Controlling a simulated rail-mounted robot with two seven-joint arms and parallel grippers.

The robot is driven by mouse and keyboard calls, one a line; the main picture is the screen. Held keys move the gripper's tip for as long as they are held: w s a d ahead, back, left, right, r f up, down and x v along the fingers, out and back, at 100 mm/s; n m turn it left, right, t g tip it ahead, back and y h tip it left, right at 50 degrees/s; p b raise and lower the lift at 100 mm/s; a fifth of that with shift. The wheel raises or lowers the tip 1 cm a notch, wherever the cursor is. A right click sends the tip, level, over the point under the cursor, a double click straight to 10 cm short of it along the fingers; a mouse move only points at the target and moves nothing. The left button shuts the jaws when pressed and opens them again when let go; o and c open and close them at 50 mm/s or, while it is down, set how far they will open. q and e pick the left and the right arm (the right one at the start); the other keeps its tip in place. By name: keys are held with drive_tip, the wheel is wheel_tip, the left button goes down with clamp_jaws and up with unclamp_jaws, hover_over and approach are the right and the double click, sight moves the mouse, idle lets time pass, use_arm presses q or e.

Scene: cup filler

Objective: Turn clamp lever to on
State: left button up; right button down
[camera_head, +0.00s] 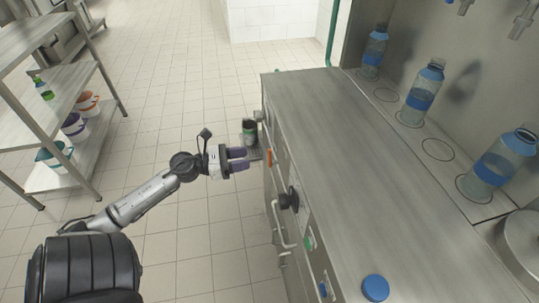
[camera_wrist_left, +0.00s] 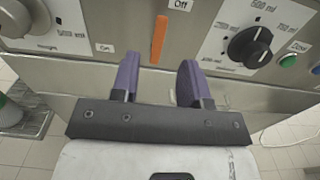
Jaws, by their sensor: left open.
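The orange clamp lever (camera_wrist_left: 158,38) stands upright on the machine's front panel in the left wrist view. An "Off" label (camera_wrist_left: 180,5) is at its upper right and an "On" label (camera_wrist_left: 105,48) at its lower left. The lever also shows as a small orange strip on the machine's side in the head view (camera_head: 269,157). My left gripper (camera_head: 238,159) is open and empty, close to the panel. In the left wrist view its purple fingers (camera_wrist_left: 157,80) are apart, below the lever's lower end, with the lever lined up between them. Contact does not show.
A black volume knob (camera_wrist_left: 249,47) and green button (camera_wrist_left: 288,61) are right of the lever. A dark container (camera_head: 249,131) stands beyond my gripper. Bottles, such as one with a blue label (camera_head: 422,92), stand behind the steel top (camera_head: 340,150). A shelf (camera_head: 85,160) is at left.

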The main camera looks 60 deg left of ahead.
sight(270, 166)
use_arm(q)
drive_tip(key=b+x, duration=0.1)
drive_tip(key=x, duration=0.7)
drive_tip(key=shift+w+d, duration=0.1)
drive_tip(key=shift+w, duration=0.2)
clamp_jaws()
